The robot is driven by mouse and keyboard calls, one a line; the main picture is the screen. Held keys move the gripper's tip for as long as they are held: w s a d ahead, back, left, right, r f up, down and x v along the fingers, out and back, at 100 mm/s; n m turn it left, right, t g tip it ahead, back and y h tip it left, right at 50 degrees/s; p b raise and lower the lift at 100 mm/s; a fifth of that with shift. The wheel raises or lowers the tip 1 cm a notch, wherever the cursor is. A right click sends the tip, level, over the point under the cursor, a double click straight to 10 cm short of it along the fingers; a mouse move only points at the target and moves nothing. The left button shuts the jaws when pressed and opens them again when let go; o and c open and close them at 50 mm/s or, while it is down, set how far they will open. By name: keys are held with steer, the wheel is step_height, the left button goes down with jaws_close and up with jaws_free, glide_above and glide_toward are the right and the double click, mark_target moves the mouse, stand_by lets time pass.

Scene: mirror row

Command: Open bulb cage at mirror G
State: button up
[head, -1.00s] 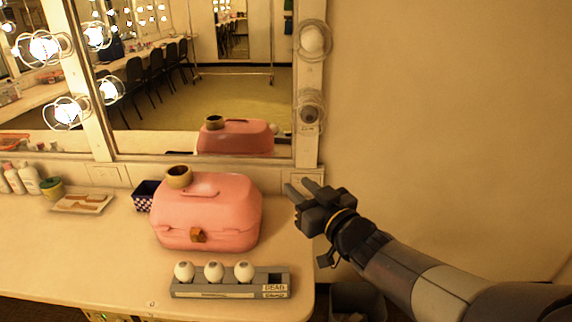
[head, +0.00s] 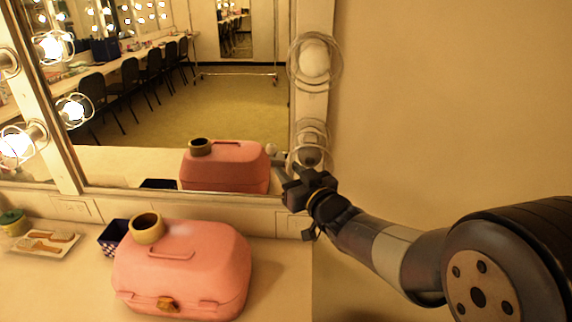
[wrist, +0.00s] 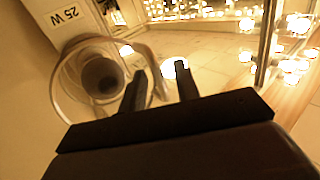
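The right post of the mirror frame carries two unlit bulb cages: an upper wire cage (head: 314,62) around a white bulb and a lower wire cage (head: 312,135) with a grey centre. My gripper (head: 284,168) is just below and left of the lower cage, fingers apart and empty. In the wrist view a wire cage (wrist: 68,90) around a dark round socket or bulb lies left of my gripper (wrist: 160,71). The left finger overlaps the cage's right side; I cannot tell whether they touch. A latch is not clear. No letter G shows.
A pink case (head: 185,265) with a tape roll (head: 147,228) on top stands on the counter, left of my arm. A dark box (head: 113,236) and a tray (head: 45,243) lie farther left. The right wall is bare.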

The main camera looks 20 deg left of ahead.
steer(key=shift+x, duration=1.25)
jaws_close()
